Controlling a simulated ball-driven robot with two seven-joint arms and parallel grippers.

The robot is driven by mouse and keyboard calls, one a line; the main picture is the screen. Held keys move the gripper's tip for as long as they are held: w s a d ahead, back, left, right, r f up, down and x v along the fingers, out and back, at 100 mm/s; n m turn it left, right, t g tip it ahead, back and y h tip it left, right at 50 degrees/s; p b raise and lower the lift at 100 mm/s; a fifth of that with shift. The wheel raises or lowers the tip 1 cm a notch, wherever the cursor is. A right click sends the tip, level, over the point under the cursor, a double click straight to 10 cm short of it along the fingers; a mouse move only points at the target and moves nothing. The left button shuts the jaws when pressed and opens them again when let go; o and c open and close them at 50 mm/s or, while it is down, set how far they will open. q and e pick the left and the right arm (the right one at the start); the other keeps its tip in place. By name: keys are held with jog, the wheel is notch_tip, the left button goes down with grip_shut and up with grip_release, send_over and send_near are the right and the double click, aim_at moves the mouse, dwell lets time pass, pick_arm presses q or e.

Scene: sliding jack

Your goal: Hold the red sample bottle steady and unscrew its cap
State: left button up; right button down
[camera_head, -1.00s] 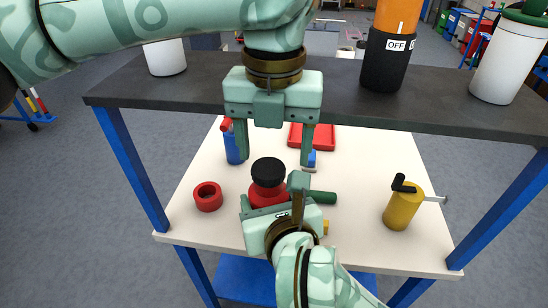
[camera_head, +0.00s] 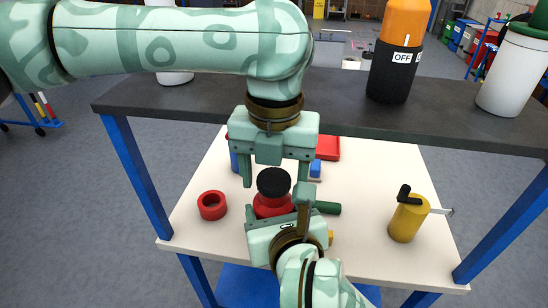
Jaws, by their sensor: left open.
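The red sample bottle (camera_head: 268,206) stands on the white tabletop with its black cap (camera_head: 273,181) on top. My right gripper (camera_head: 277,210) reaches in from the front. Its fingers sit on both sides of the bottle's body, apparently shut on it, and hide its lower part. My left gripper (camera_head: 275,181) comes from above with its fingers pointing down. It is open, with one finger on the left and one on the right of the cap and gaps showing on both sides.
A red ring (camera_head: 212,205) lies at the left, and a yellow cylinder with a black handle (camera_head: 408,219) stands at the right. A dark shelf (camera_head: 340,102) spans behind, carrying an orange-black bottle (camera_head: 397,50) and white containers. A red tray (camera_head: 328,148) lies farther back.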

pick_arm(q)
jog(key=c, duration=1)
jog(key=o, duration=1.1)
